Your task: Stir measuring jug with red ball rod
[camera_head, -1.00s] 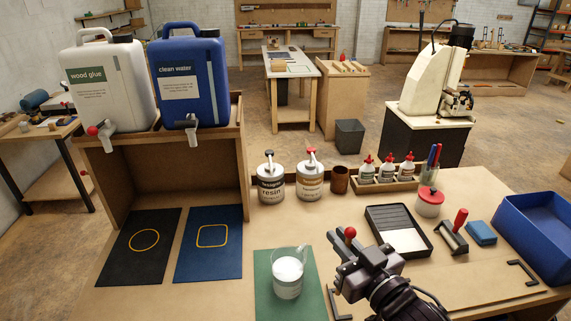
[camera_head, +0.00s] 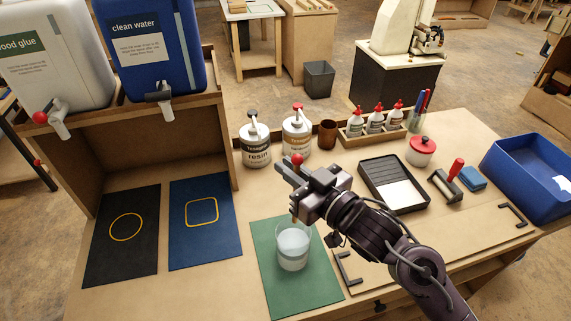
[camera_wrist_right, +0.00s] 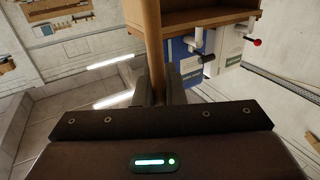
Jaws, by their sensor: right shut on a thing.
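The measuring jug (camera_head: 293,258) is clear, with pale contents, and stands upright on the green mat (camera_head: 262,285). My right gripper (camera_head: 292,178) is shut on the red ball rod (camera_head: 297,159), whose red ball sticks up above the fingers. The gripper is above the jug's far rim. A short piece of the rod shows below the fingers at the jug's mouth; I cannot tell how deep its lower end reaches. In the right wrist view the wooden rod (camera_wrist_right: 153,45) runs between the two dark fingers (camera_wrist_right: 158,85). My left gripper is not in view.
A black mat (camera_head: 124,260) and a blue mat (camera_head: 205,245) lie clear at left below the dispensers. Resin cans (camera_head: 255,150) stand behind my gripper. A black tray (camera_head: 380,168), a red-lidded pot (camera_head: 421,155) and a blue bin (camera_head: 530,200) are at right.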

